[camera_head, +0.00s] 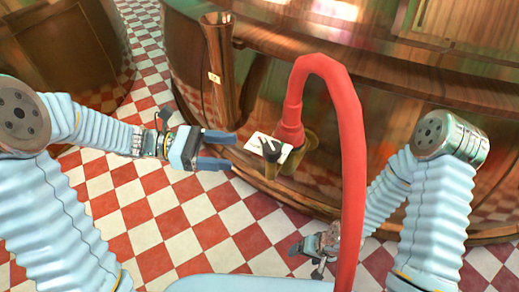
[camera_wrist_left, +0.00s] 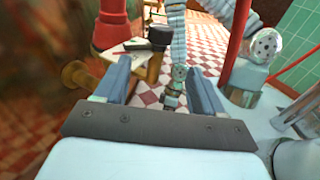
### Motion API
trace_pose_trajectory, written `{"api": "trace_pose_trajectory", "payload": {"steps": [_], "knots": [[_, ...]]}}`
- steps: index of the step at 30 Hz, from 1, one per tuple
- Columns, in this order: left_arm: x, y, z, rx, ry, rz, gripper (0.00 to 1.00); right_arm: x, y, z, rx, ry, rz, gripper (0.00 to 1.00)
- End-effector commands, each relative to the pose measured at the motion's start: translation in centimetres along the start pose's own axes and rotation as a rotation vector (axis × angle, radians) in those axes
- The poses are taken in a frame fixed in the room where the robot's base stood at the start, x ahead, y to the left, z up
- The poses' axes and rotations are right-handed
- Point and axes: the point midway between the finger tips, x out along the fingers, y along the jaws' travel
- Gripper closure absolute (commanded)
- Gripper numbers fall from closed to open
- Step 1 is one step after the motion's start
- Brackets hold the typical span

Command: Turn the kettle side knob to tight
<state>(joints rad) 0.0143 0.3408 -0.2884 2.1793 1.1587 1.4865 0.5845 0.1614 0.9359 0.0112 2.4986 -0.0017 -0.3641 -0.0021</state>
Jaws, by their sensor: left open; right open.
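A large reddish copper-brown curved body (camera_head: 400,150), which looks like the kettle, fills the upper right of the head view. A black-topped knob (camera_head: 271,151) on a brass stem stands at its lower edge beside a white card (camera_head: 262,141); the black top also shows in the left wrist view (camera_wrist_left: 159,36). A brass round-ended fitting (camera_wrist_left: 75,73) is left of my fingers there; I cannot tell which is the side knob. My left gripper (camera_head: 232,151) is open and empty, just left of the black-topped knob. My right gripper (camera_head: 314,246) is low, partly hidden, away from the knob.
A thick red hose (camera_head: 325,68) arches from a red collar beside the knob down across the head view, in front of my right arm. A tall copper-brown cylinder (camera_head: 217,75) stands behind my left gripper. The red-and-white checkered floor (camera_head: 165,220) is clear at lower left.

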Motion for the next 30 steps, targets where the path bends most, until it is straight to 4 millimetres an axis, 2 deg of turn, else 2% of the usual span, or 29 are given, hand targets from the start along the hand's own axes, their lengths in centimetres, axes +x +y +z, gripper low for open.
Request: {"api": "trace_pose_trajectory", "payload": {"steps": [1, 3, 7, 15, 21, 25, 30], "knots": [[-0.2, 0.1, 1.0, 0.004, -0.029, 0.005, 0.31, 0.0, 0.1, 0.0, 0.001, 0.0, 0.0, 0.21], [0.0, 0.2, 1.6, 0.004, -0.052, 0.007, 0.31, 0.0, 0.1, 0.0, 0.001, 0.0, 0.001, 0.21], [1.7, 0.1, 1.8, 0.003, -0.055, 0.003, 0.31, 0.0, 0.0, 0.0, 0.001, 0.0, 0.001, 0.21], [7.9, 0.1, 2.0, 0.003, -0.052, 0.0, 0.31, -0.1, 0.0, 0.0, 0.001, 0.0, 0.0, 0.21], [11.6, 0.1, 2.2, 0.003, -0.051, 0.002, 0.31, -0.1, 0.0, 0.0, 0.0, 0.0, 0.0, 0.21], [12.9, 0.2, 2.2, 0.002, -0.051, 0.004, 0.31, -0.1, 0.0, 0.0, 0.0, 0.0, 0.0, 0.21], [13.4, 0.2, 2.3, 0.003, -0.051, 0.006, 0.31, -0.1, -0.1, 0.0, 0.0, 0.0, 0.0, 0.21]]}}
